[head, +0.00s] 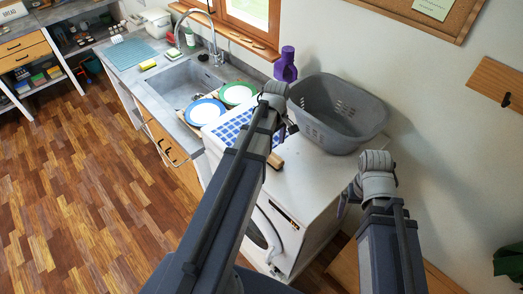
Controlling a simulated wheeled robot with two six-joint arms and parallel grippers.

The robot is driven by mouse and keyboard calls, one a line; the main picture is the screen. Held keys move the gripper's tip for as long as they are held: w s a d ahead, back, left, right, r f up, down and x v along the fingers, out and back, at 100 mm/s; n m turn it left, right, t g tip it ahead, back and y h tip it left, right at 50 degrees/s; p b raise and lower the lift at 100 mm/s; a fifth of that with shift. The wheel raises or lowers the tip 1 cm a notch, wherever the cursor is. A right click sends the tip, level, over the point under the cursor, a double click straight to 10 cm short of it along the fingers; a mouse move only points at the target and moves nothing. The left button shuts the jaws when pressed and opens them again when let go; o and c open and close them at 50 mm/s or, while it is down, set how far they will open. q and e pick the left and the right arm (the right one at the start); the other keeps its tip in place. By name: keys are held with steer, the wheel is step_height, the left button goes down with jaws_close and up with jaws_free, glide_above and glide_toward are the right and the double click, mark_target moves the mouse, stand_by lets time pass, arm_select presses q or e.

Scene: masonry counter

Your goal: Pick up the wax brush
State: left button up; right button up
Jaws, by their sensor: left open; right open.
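I cannot make out a wax brush for certain. A light wooden piece (275,161) lies on the white machine top, partly hidden behind my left arm; I cannot tell what it is. My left gripper (291,128) is over the white top, in front of the grey basket, small and partly hidden by its own wrist. It is open, with nothing visible in it. My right gripper (344,201) is at the right edge of the white top, turned mostly away and partly hidden by its wrist. It is open and looks empty.
A grey laundry basket (335,125) and a purple bottle (286,65) stand at the back of the white machine top (300,190). Plates (205,111) stand by the sink (180,84). The white top's front right is clear.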

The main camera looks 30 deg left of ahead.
mark_target(272, 156)
arm_select(q)
steer(key=shift+s+a, duration=0.1)
steer(key=shift+s, duration=0.1)
steer(key=shift+f+b, duration=0.2)
steer(key=shift+b, duration=0.1)
step_height(272, 156, down, 2)
steer(key=shift+f+b, duration=0.1)
steer(key=shift+b, duration=1)
step_height(272, 156, down, 5)
steer(key=b, duration=0.5)
steer(key=shift+f, duration=0.1)
jaws_close()
